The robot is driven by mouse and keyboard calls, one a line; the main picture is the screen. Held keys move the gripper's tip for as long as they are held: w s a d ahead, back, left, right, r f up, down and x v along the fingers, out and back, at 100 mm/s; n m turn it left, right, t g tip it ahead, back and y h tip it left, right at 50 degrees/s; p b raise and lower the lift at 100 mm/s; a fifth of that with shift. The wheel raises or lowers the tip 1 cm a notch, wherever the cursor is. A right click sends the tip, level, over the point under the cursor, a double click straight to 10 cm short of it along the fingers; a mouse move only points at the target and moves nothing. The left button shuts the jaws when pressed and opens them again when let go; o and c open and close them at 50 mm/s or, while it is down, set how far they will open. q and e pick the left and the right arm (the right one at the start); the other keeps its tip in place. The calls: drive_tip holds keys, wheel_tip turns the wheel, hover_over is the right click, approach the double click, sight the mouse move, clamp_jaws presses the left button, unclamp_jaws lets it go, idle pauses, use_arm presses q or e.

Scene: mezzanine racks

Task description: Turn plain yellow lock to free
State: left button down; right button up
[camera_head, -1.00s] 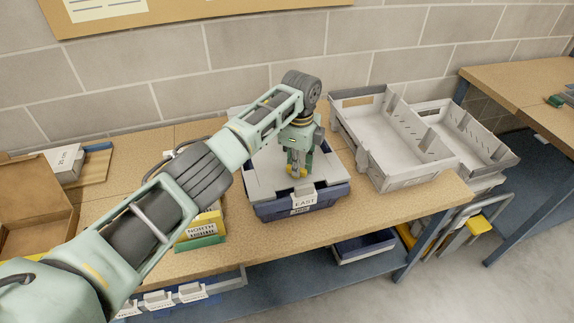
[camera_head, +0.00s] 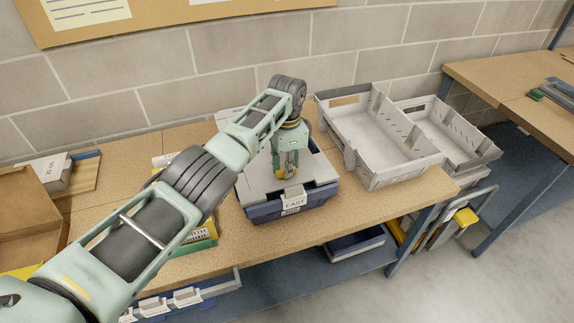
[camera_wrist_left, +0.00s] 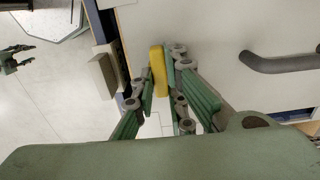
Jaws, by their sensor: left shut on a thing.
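A dark blue crate with a grey lid (camera_head: 262,180) and an EAST label stands on the wooden bench. My left gripper (camera_head: 287,170) points down at the lid near its front edge. In the left wrist view its fingers (camera_wrist_left: 160,88) are shut on the plain yellow lock (camera_wrist_left: 158,68), a narrow yellow bar. The lock's lower part is hidden between the fingers. What looks like my right gripper (camera_wrist_left: 24,56) shows small at the left of the wrist view, over the floor, its fingers apart.
A dark handle (camera_wrist_left: 282,63) rises from the lid. Grey open crates (camera_head: 375,170) stand right of the blue crate. A cardboard box (camera_head: 28,215) is at the left. A brick wall is behind, and a shelf (camera_head: 300,275) with bins is below the bench.

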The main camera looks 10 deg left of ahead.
idle(0.5)
use_arm(q)
drive_tip(key=c, duration=1.8)
unclamp_jaws()
drive_tip(key=shift+o, duration=0.2)
drive_tip(key=shift+r, duration=0.1)
wheel_tip(320, 180, up, 12)
